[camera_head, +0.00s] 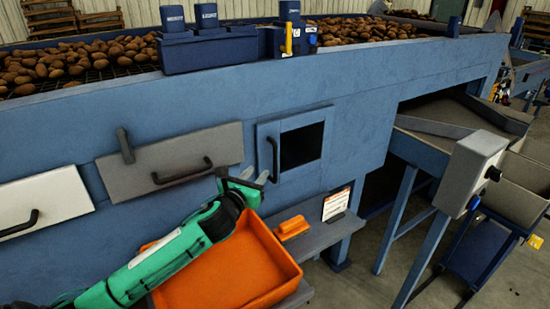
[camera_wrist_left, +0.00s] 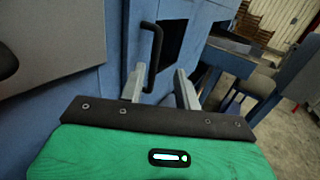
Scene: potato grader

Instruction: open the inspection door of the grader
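The grader's inspection door (camera_head: 304,141) is a blue panel with a dark square window and a black vertical bar handle (camera_head: 273,160) on its left edge. The door looks shut. My left gripper (camera_head: 256,174) is just left of and slightly below the handle, fingers apart and empty. In the left wrist view the handle (camera_wrist_left: 153,55) rises beyond the open left gripper (camera_wrist_left: 160,82), in line with the gap between the two fingers. I cannot tell whether a finger touches it. My right gripper is not in view.
A grey drawer panel (camera_head: 195,153) and a white panel (camera_head: 42,203) with handles lie left of the door. An orange tray (camera_head: 245,265) stands on the ledge below my left arm. A grey control box (camera_head: 470,170) stands at right. Potatoes (camera_head: 70,62) lie on top.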

